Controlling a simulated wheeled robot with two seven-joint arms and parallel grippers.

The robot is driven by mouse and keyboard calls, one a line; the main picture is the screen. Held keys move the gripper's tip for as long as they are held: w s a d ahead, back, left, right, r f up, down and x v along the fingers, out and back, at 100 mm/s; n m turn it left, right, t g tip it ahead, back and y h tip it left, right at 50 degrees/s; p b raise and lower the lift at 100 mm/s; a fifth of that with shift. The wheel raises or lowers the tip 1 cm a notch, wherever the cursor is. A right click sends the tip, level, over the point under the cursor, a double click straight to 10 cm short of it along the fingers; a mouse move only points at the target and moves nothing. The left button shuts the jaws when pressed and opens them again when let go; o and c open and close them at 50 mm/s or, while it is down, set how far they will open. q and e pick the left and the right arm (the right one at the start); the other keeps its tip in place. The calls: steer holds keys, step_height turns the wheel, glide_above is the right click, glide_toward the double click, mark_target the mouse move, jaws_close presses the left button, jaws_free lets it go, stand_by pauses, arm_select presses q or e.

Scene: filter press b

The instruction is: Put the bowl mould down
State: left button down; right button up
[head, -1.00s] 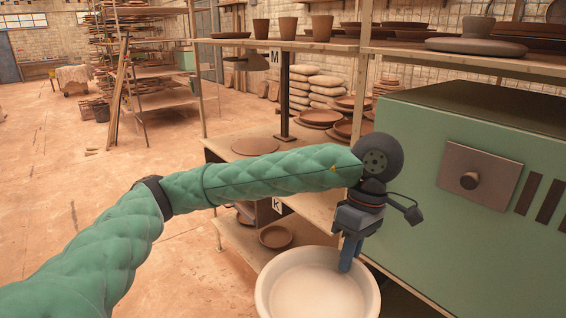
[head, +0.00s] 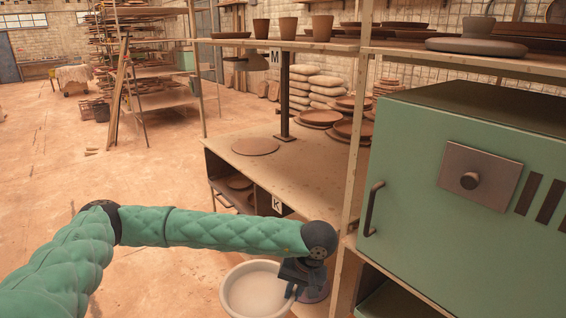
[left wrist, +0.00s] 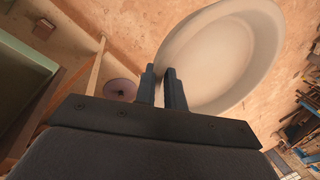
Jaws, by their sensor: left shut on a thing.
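The bowl mould (head: 258,292) is a wide, pale cream bowl at the bottom of the head view, left of the shelf unit. My left gripper (head: 289,293) is shut on its right rim. The left wrist view shows the two dark fingers (left wrist: 163,90) pinching the wall of the bowl mould (left wrist: 225,62), with the orange floor beyond. I cannot tell whether its underside touches anything. My right gripper is in neither view.
A green kiln (head: 410,190) stands at right. Open floor (head: 150,270) lies left.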

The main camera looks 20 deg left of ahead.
mark_target(259, 293)
arm_select(q)
steer(key=f, duration=0.1)
steer(key=a+f+m, duration=0.1)
steer(key=f, duration=0.1)
steer(key=shift+w+a+m, duration=0.3)
steer(key=shift+w+a, duration=0.05)
steer(key=shift+w, duration=0.05)
steer(key=shift+w+f+m+t, duration=0.15)
steer(key=shift+f+m+t, duration=0.15)
steer(key=shift+f, duration=0.05)
steer(key=shift+d+f, duration=0.1)
steer(key=shift+d, duration=0.15)
steer(key=shift+a, duration=0.45)
